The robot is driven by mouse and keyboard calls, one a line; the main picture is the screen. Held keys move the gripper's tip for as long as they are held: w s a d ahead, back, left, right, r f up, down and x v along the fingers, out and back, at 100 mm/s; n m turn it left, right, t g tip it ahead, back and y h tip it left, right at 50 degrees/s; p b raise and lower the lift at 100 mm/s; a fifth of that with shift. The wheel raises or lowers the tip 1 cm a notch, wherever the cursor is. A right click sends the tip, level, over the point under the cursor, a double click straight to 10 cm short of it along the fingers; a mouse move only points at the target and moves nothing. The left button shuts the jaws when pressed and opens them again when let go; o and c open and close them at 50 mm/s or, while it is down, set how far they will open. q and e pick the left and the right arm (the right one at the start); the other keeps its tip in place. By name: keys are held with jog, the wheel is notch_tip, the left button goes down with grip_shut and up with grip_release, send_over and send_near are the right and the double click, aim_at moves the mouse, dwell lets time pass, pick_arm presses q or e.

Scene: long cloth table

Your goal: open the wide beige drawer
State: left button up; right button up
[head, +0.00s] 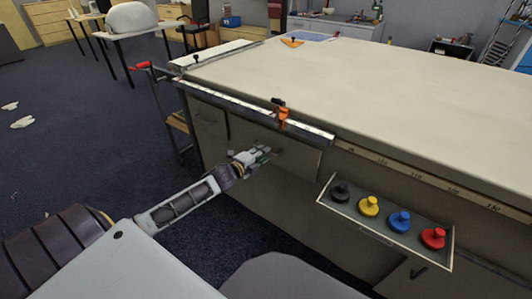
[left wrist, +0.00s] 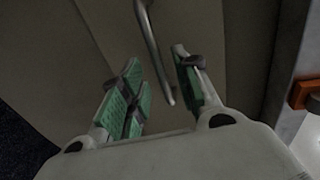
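The wide beige drawer (head: 300,160) is in the front of the long table, below the metal rail. Its front looks flush with the cabinet, though my gripper hides part of it. My left gripper (head: 262,156) is at the drawer front in the head view. In the left wrist view, my left gripper (left wrist: 160,88) is open, with green pads on its fingers. The grey bar handle (left wrist: 153,50) runs into the gap between the fingers. I cannot tell whether either finger touches it. My right gripper is in neither view.
A shallow tray (head: 347,215) with black, yellow, blue and red knobs juts out right of the drawer. A metal rail (head: 245,108) with an orange clamp (head: 283,115) runs along the table edge above. The tabletop (head: 380,85) is mostly clear. Open dark floor (head: 90,150) lies to the left.

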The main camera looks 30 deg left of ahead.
pick_arm(q)
jog(key=shift+b+x, duration=0.4)
jog(key=shift+x, duration=1.3)
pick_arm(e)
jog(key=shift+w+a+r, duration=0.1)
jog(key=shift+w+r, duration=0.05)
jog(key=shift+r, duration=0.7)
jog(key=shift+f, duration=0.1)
pick_arm(q)
grip_shut()
